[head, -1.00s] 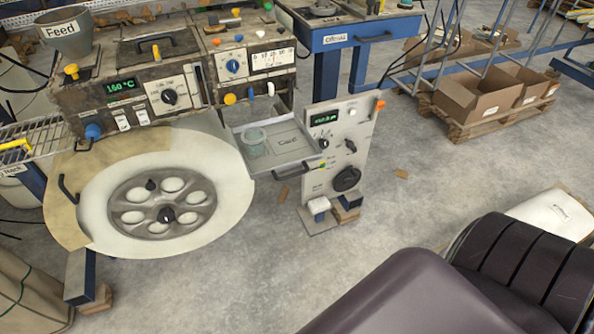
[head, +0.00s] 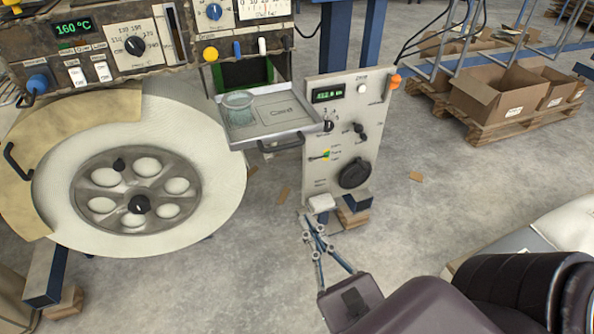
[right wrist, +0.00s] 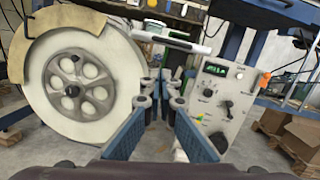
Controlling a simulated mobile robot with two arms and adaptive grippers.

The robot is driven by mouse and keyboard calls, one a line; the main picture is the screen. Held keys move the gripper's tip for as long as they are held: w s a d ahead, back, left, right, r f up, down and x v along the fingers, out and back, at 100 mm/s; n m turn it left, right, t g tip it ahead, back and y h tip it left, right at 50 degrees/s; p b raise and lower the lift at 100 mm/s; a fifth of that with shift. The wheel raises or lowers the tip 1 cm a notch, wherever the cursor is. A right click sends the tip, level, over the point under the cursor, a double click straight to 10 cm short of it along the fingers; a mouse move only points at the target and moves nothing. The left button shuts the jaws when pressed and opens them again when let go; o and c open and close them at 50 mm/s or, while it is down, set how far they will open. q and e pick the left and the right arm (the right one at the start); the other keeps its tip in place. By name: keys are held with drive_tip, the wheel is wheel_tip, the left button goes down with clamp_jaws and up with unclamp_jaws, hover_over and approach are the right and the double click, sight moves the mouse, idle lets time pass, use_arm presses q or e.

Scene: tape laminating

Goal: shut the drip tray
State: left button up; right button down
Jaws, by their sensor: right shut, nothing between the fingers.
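The drip tray (head: 290,112) is a shallow grey tray that sticks out of a dark opening low in the machine, so it stands open. A dark handle (head: 281,144) runs along its front edge. A clear greenish cup (head: 238,107) stands in its left part. In the right wrist view the tray (right wrist: 172,41) shows nearly edge-on, above and beyond the fingers. My right gripper (head: 314,222) is shut and empty, in front of and below the tray, apart from it. Its fingers also show in the right wrist view (right wrist: 162,88). My left gripper is not in view.
A grey control panel (head: 340,150) with knobs stands close right of the tray. A large white reel (head: 222,190) stands to the left. The machine's control box (head: 95,50) is above the reel. Cardboard boxes (head: 490,98) on a pallet lie back right. Open floor (head: 450,210) lies between.

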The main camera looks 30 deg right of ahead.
wheel_tip(320, 180, up, 2)
drive_tip(key=d+m+h, duration=0.1)
drive_tip(key=d+m, duration=0.1)
drive_tip(key=m, duration=0.1)
approach(286, 148)
drive_tip(key=p+x, duration=0.5)
drive_tip(key=x, duration=0.1)
drive_tip(key=shift+w+d+r, duration=0.1)
drive_tip(key=shift+w+d, duration=0.05)
drive_tip(key=shift+w, duration=0.05)
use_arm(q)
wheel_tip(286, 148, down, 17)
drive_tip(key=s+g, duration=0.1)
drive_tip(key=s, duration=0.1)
use_arm(e)
drive_tip(key=shift+w, duration=0.3)
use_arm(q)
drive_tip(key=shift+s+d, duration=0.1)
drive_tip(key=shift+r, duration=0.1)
use_arm(e)
drive_tip(key=shift+w+d, duration=0.1)
